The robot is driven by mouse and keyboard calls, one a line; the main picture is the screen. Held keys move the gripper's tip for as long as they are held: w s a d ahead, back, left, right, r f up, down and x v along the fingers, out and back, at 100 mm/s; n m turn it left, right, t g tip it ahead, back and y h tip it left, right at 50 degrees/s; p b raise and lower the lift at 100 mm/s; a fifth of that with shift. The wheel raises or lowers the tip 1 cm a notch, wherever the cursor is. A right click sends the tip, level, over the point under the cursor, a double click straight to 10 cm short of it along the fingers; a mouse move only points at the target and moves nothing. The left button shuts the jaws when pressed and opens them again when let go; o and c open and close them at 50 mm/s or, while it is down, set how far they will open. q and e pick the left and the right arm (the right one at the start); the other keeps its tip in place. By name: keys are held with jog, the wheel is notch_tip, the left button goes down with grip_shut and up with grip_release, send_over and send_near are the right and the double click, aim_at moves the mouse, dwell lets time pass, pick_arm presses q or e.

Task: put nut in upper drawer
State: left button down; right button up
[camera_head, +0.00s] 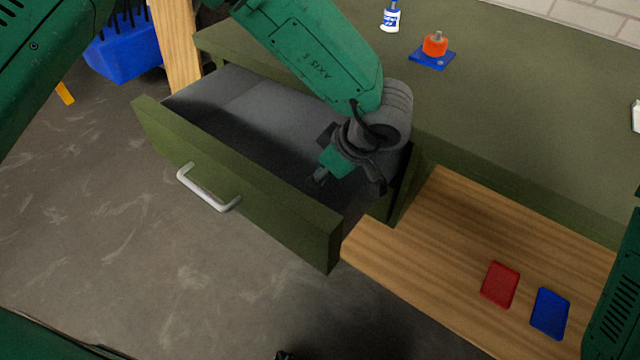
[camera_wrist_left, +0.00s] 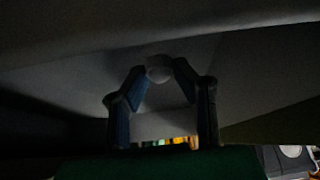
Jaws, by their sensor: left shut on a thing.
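The upper drawer (camera_head: 235,180) stands pulled open at the left, with a green front, a silver handle and a grey inside. My left gripper (camera_head: 376,187) is over the right part of the drawer opening, pointing down, its fingers small and dark here. In the left wrist view my left gripper (camera_wrist_left: 160,70) is shut on a small pale rounded thing, likely the nut (camera_wrist_left: 158,74), held between the fingertips. The picture is dark, so its shape is hard to tell. The nut cannot be made out in the head view. My right gripper is not in view.
On the green top stand a white and blue bottle (camera_head: 390,16) and an orange part on a blue plate (camera_head: 433,58). A red tray (camera_head: 500,284) and a blue tray (camera_head: 550,313) lie on a wooden shelf (camera_head: 440,250). A blue bin (camera_head: 122,48) stands far left.

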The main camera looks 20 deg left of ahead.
aim_at(317, 193)
pick_arm(q)
jog(key=f, duration=0.2)
jog(key=d+f+b, duration=0.1)
jog(key=f, duration=0.1)
jog(key=shift+d, duration=0.3)
jog(key=shift+a+f, duration=0.1)
jog(key=shift+a, duration=0.15)
jog(key=c, duration=1.4)
grip_release()
jog(key=shift+a, duration=0.15)
jog(key=shift+o, duration=0.6)
jog(key=shift+a, duration=0.15)
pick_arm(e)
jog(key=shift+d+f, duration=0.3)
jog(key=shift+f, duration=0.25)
pick_arm(q)
jog(key=shift+d+r, duration=0.2)
jog(key=shift+d, duration=0.1)
jog(key=p+v, duration=0.2)
jog(key=v, duration=0.9)
jog(key=shift+d+r, duration=0.25)
jog(key=shift+r, duration=0.05)
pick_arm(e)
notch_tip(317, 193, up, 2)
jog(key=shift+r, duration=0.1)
